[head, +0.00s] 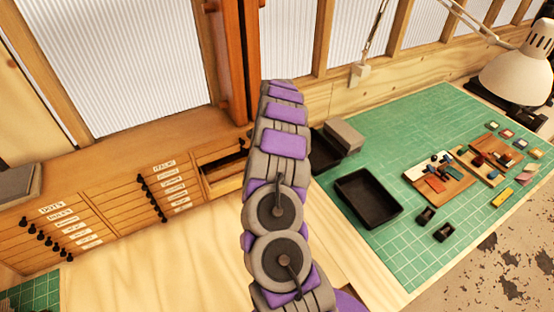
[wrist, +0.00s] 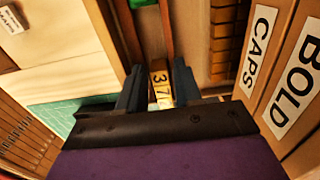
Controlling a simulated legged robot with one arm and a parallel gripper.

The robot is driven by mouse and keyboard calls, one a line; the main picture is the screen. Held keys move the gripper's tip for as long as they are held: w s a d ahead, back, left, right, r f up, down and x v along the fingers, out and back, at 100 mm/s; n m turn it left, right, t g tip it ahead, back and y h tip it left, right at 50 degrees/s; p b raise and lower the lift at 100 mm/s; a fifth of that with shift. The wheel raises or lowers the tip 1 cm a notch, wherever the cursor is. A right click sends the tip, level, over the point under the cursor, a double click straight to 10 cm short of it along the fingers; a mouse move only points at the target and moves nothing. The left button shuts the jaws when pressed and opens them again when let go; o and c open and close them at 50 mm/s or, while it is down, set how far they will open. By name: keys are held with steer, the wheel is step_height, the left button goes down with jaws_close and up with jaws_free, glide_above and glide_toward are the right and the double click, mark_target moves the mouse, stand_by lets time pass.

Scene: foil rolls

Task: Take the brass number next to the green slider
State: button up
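In the wrist view my gripper (wrist: 157,72) has its two dark fingers apart, one on each side of a brass number piece (wrist: 160,85) marked with a 3 and a 7. A narrow gap shows between the left finger and the brass; the right finger looks very close to it, and contact cannot be told. A small green piece (wrist: 141,3), possibly the green slider, shows at the top edge, in line with the brass in a narrow wooden channel. In the head view my gripper is hidden behind my arm.
In the head view a drawer (head: 222,172) stands open in the labelled wooden cabinet. Drawer fronts labelled CAPS (wrist: 258,48) and BOLD (wrist: 298,82) stand close to the right of my gripper. A green cutting mat (head: 385,140) holds a black tray (head: 368,198) and small parts.

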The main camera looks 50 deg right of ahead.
steer(key=shift+f, duration=0.35)
jaws_close()
